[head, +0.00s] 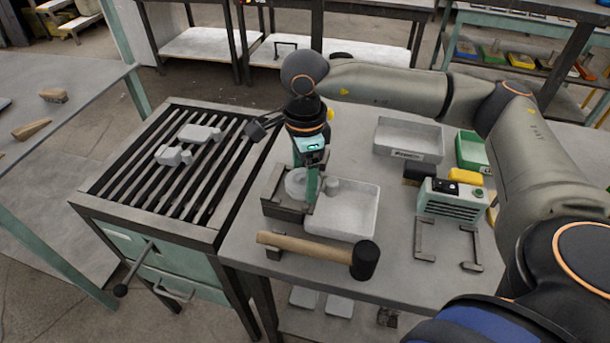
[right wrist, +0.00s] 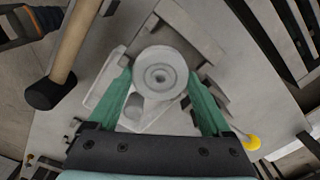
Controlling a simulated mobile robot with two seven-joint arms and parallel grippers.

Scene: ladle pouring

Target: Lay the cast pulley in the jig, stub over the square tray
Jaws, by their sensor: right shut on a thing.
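The cast pulley (head: 295,183) is a pale grey round wheel at the jig. My right gripper (head: 311,190) points down and is shut on it. In the right wrist view the pulley (right wrist: 160,72) sits between the two green fingers (right wrist: 160,80). A short pale stub (head: 332,185) shows beside it, over the back left part of the white square tray (head: 357,217). The dark grey jig (head: 283,211) stands left of the tray, partly hidden by the pulley and finger. I cannot tell whether the pulley rests fully in the jig. My left gripper is not in view.
A mallet (head: 310,247) lies in front of jig and tray. A slatted rack (head: 150,187) with grey castings (head: 174,155) stands left. A grey bin (head: 408,140), a green bin (head: 471,150) and a pale green device (head: 450,200) stand right.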

